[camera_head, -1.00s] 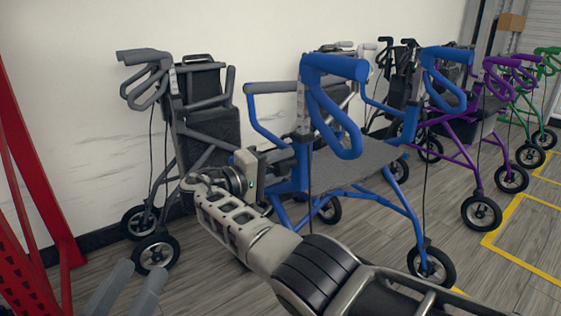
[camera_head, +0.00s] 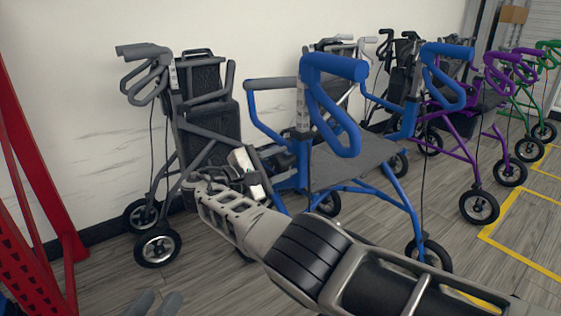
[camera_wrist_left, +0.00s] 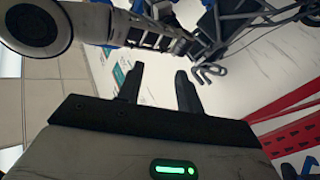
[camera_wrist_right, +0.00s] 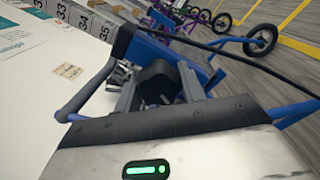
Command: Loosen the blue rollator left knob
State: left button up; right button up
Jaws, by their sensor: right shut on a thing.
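The blue rollator (camera_head: 333,66) stands upright in the middle of the head view, with blue handles and a grey seat. My right gripper (camera_wrist_right: 158,78) is shut on a black knob (camera_wrist_right: 157,84) on the blue frame, seen between its fingers in the right wrist view. In the head view my right gripper (camera_head: 278,163) reaches the rollator's left side; the knob itself is hidden there. My left gripper (camera_wrist_left: 160,80) has its fingers apart with nothing between them. In the head view, only its fingertips (camera_head: 156,303) show at the bottom edge.
A grey rollator (camera_head: 205,125) stands close on the left, against the white wall. A purple rollator (camera_head: 465,122) and a green one (camera_head: 540,70) stand to the right. A red rack (camera_head: 35,200) is at the far left. Yellow lines (camera_head: 520,245) mark the floor.

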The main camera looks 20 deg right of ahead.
pick_arm(q)
jog(key=shift+s+f, duration=0.15)
jog(key=shift+f, duration=0.15)
pick_arm(e)
jog(key=shift+n, duration=1.2)
pick_arm(q)
jog(key=shift+f, duration=0.1)
pick_arm(e)
jog(key=shift+n, duration=0.3)
jog(key=o, duration=1)
pick_arm(q)
jog(key=shift+s, duration=0.1)
